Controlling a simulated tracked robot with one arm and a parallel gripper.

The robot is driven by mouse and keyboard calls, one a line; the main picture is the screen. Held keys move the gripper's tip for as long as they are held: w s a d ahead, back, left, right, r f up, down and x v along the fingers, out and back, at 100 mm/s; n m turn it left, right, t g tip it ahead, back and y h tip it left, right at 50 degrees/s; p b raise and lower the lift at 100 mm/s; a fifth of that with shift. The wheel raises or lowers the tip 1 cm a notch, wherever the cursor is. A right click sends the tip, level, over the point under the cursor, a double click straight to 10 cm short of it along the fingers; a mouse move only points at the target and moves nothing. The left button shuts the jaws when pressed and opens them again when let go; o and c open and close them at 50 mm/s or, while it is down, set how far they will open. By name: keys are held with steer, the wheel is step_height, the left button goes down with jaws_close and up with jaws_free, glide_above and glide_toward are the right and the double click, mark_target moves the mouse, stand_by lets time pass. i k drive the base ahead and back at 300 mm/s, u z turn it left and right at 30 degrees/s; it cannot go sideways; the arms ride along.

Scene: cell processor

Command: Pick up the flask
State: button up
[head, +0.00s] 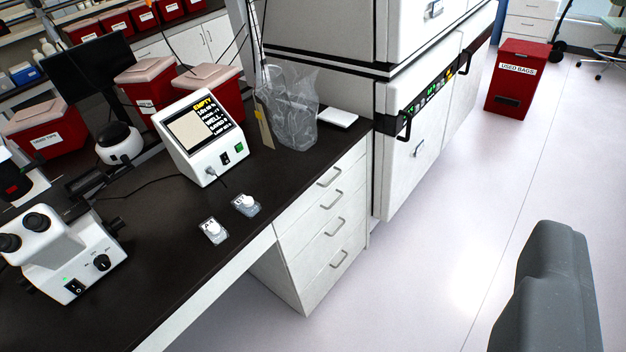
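Two small clear flasks with white caps and labels on top lie on the black bench top near its front edge. One is the nearer flask (213,231); the other flask (246,206) is a little farther back and to the right. I cannot tell which is the task's flask. A dark grey part of my gripper (548,290) shows at the lower right, over the floor and well to the right of the flasks. Its fingertips cannot be made out, so I cannot tell if it is open or shut. Nothing is seen held.
A white device with a screen reading EMPTY (199,135) stands behind the flasks. A microscope (62,250) is at left. A clear bag (290,108) hangs at the bench's back right. White drawers (325,225) are below. Red USED BAGS bin (517,78) stands beyond open floor.

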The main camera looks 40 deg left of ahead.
mark_target(245, 205)
steer(key=i, duration=1.25)
steer(key=u, duration=0.7)
steer(key=i, duration=0.55)
steer(key=u, duration=0.45)
